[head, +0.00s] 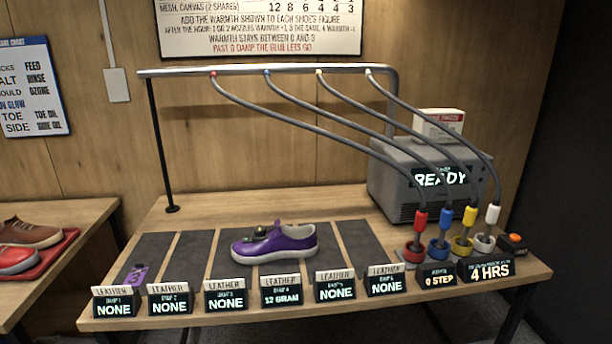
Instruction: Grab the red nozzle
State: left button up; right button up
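The red nozzle (420,222) stands upright in a red-rimmed holder (413,253) at the right part of the table. A grey hose runs from its top up to the overhead rail. The blue nozzle (445,221) is close on its right, followed by the yellow nozzle (469,217) and the white nozzle (492,214), each over its own holder. Neither of my grippers shows in the head view.
A purple sneaker (276,243) lies on a dark mat in the middle. Small display signs (281,291) line the front edge. A grey machine reading READY (400,180) stands behind the nozzles. Hoses (320,118) slant from the metal rail (300,69). Mats on the left are mostly bare.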

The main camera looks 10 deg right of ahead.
aim_at(422, 215)
jog(key=z, duration=1.6)
jog(key=i+j, duration=0.1)
jog(key=i, duration=0.5)
jog(key=z, duration=0.05)
